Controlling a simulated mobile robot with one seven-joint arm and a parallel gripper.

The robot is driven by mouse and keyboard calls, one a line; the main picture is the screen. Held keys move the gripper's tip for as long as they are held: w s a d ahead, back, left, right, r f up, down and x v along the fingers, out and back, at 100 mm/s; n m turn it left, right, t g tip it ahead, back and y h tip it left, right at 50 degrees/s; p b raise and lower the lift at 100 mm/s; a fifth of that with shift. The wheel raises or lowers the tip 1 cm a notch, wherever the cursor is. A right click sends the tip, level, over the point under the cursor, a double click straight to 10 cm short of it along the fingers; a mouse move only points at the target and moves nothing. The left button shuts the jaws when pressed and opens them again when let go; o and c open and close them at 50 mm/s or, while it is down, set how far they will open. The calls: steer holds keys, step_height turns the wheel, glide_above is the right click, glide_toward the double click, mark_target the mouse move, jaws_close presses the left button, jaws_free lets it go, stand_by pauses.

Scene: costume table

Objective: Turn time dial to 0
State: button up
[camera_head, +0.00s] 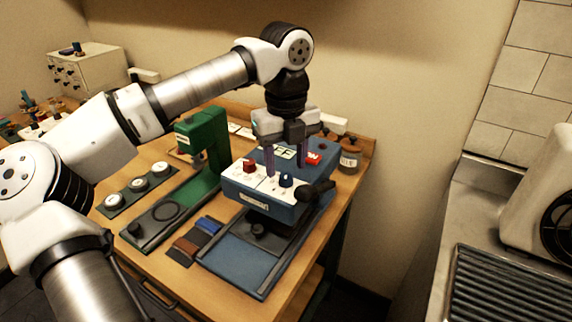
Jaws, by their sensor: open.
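A blue press machine (232,187) stands on the wooden table, with a white control panel (265,188) on top. The panel carries a red knob (249,166) and a dark blue knob (286,180). Their labels are too small to read, so I cannot tell which is the time dial or where either points. My gripper (285,166) is open, fingers pointing down over the panel, near and above the blue knob. I cannot tell whether a finger touches it. The gripper partly hides the panel's back. A red switch (313,158) sits behind, to the right.
A black handle (319,190) sticks out at the machine's right front. A green press (208,150) stands close on its left. A labelled jar (349,157) is behind right. Dark cloth swatches (196,238) and several round pieces (139,184) lie left.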

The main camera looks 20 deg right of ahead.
mark_target(285, 178)
steer(key=shift+f, duration=1.3)
steer(key=c, duration=1)
